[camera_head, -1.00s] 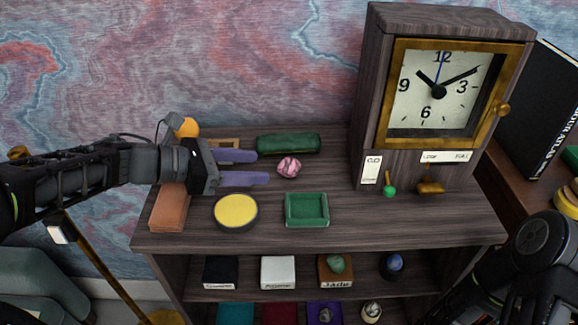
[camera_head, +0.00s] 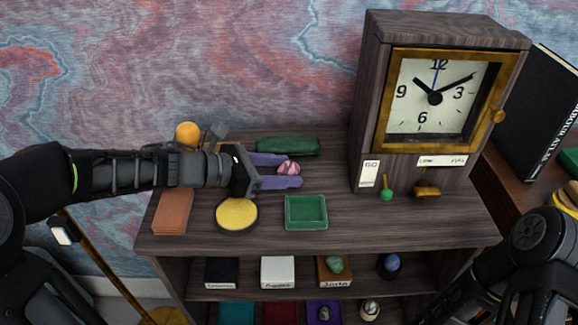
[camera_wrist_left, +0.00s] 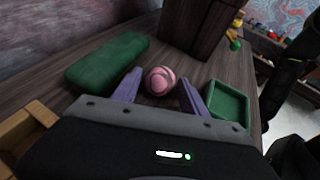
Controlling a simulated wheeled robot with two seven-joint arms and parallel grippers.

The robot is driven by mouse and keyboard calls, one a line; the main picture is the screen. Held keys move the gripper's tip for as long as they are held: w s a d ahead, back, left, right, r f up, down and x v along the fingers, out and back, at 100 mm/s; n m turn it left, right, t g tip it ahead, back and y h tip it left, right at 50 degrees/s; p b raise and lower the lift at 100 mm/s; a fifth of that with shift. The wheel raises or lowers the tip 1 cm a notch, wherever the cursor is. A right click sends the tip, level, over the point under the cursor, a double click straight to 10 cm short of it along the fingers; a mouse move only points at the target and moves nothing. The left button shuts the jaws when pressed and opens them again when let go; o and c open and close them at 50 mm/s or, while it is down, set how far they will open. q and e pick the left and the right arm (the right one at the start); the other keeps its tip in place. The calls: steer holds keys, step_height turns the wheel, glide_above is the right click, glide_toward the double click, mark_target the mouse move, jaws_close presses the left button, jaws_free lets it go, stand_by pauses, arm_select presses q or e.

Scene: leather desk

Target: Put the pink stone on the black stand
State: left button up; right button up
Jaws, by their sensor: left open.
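The pink stone (camera_head: 289,168) is a small round veined ball on the desk top, between the green case and the green tray. My left gripper (camera_head: 290,172) is open, with its two purple fingers reaching to either side of the stone. In the left wrist view the stone (camera_wrist_left: 160,81) sits between the fingertips, apparently not squeezed. The black stand (camera_head: 222,271) is a small block with a white label on the shelf below the top, at the left. My right arm shows at the lower right; its gripper's fingers cannot be made out.
A green case (camera_head: 288,145) lies behind the stone, and a green tray (camera_head: 306,225) in front. A yellow round lid (camera_head: 237,214) and a brown block (camera_head: 173,211) are at left. A clock (camera_head: 437,98) stands at right. White (camera_head: 277,272) and brown (camera_head: 334,279) stands share the shelf.

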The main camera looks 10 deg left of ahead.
stand_by(0.6)
arm_select(q)
jaws_close()
stand_by(0.3)
